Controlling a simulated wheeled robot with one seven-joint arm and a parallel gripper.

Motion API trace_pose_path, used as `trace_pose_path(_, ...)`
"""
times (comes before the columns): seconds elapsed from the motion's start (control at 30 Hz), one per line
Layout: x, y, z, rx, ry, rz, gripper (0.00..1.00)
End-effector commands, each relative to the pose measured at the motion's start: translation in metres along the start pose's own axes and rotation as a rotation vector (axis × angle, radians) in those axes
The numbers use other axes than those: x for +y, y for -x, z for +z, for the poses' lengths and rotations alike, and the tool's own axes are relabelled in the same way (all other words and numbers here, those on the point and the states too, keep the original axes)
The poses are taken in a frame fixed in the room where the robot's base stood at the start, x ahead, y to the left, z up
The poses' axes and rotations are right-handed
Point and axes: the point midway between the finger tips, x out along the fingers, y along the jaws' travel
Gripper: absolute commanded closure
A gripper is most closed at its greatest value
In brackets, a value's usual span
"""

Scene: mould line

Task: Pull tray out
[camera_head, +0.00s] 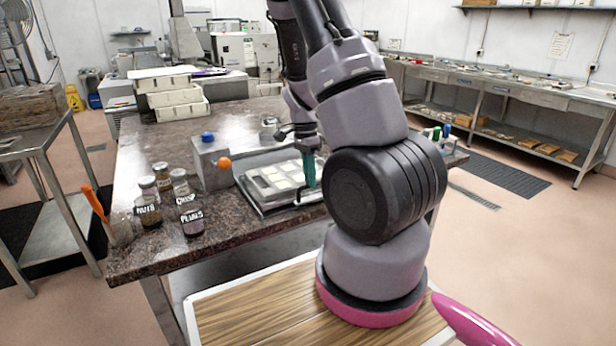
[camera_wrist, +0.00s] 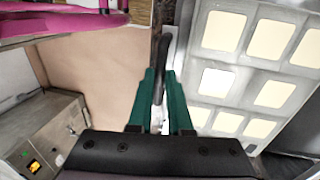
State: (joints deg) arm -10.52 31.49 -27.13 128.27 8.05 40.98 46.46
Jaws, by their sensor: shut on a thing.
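The tray (camera_head: 270,196) is a pale metal plate with rows of cream squares, lying on the dark stone table. It also fills the right of the wrist view (camera_wrist: 245,62). My gripper (camera_head: 309,180) points down with green fingers at the right end of the tray. In the wrist view my gripper (camera_wrist: 161,72) is shut on a dark bar-like handle (camera_wrist: 163,48) beside the tray's edge. How the handle joins the tray is hidden. My arm covers part of the table right of the tray in the head view.
A grey box (camera_head: 211,172) with blue and orange knobs stands left of the tray. Several labelled jars (camera_head: 191,218) stand at the table's front left. Stacked white trays (camera_head: 172,97) sit at the back. The stone table (camera_head: 150,200) has free room left of the box.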

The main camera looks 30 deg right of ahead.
Motion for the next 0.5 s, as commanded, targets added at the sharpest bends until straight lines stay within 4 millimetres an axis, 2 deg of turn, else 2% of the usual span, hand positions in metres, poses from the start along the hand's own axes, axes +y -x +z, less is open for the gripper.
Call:
trace_pose_path(0.33, 0.0051, -0.0016, -0.0002, -0.003, -0.003, 0.011, 1.00)
trace_pose_path(0.37, 0.0053, -0.0017, -0.0002, -0.003, -0.003, 0.011, 0.71)
trace_pose_path(0.4, 0.0054, -0.0018, -0.0002, -0.003, -0.003, 0.011, 0.56)
trace_pose_path(0.5, 0.0046, -0.0015, -0.0002, -0.002, -0.003, 0.010, 0.53)
